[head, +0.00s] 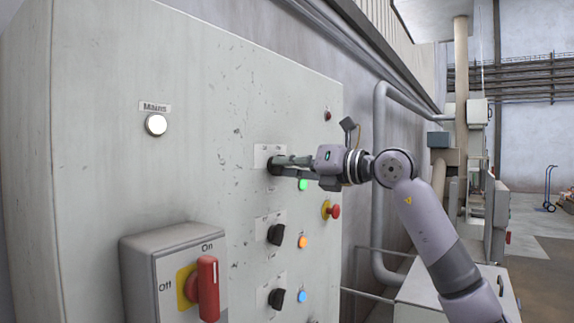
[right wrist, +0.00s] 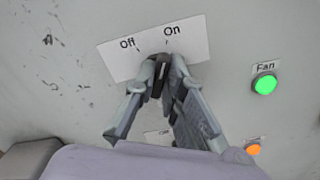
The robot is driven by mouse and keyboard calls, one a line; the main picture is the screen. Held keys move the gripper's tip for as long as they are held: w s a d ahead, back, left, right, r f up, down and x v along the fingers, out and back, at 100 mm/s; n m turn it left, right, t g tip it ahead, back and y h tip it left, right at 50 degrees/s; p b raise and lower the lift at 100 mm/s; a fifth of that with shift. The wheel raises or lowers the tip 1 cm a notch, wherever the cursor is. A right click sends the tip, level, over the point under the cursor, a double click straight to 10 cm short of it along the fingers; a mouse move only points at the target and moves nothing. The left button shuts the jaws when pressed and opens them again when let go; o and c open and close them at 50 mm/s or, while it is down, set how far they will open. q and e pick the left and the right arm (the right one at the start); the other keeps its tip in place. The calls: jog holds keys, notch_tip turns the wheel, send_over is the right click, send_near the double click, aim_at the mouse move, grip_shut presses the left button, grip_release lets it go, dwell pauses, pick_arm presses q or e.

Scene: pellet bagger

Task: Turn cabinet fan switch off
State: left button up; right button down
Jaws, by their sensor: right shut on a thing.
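The cabinet fan switch is a black rotary knob that shows between my fingers in the right wrist view (right wrist: 157,82). Its white plate (right wrist: 118,62) reads "Off" on the left and "On" on the right. My left gripper is not in view.
Below are two more black knobs (head: 276,234) (head: 277,298) with orange (head: 302,242) and blue (head: 302,296) lamps. A red emergency button (head: 334,211) sits right of them. A red-handled switch box (head: 150,270) juts out at lower left. A white Mains lamp (head: 156,124) is lit.

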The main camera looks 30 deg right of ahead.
jog(key=n+p, duration=0.1)
jog(key=n, duration=0.4)
jog(key=n+p, duration=0.1)
jog(key=n, duration=0.5)
jog(key=shift+a+n+p, duration=0.2)
jog(key=shift+n+p, duration=0.1)
dwell(0.4)
jog(key=c, duration=1.7)
grip_release()
jog(key=shift+s, duration=0.1)
jog(key=shift+o, duration=0.2)
jog(key=shift+s+d, duration=0.1)
